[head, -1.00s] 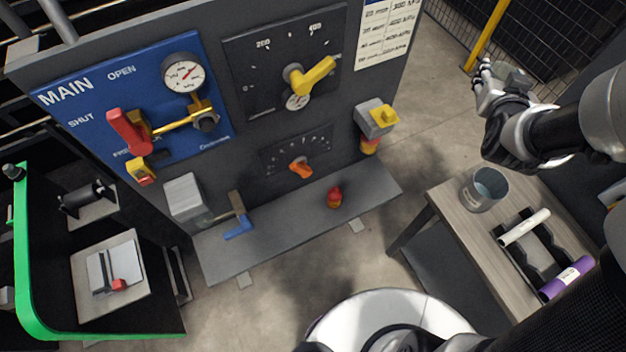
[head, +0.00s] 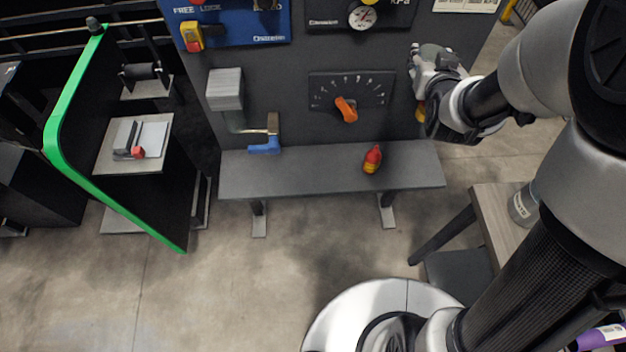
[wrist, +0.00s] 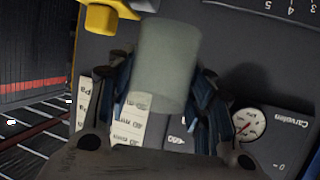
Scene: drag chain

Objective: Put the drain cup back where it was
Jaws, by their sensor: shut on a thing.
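The drain cup (wrist: 168,62), a translucent grey cup, is between the fingers of my gripper (wrist: 160,95) in the wrist view. My gripper is shut on it. In the head view my gripper (head: 433,68) is at the right side of the dark panel, in front of the yellow-handled fitting. That fitting's yellow part (wrist: 112,16) shows at the upper left of the wrist view, close to the cup but apparently apart from it. In the head view the cup is hard to make out against the gripper.
A grey shelf (head: 320,178) below the panel carries a red and yellow piece (head: 372,159). An orange knob (head: 346,109) and a blue-handled lever (head: 264,145) are on the panel. A labelled glass jar (head: 522,206) stands on the table (head: 492,215) at right. A green-edged partition (head: 62,110) is at left.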

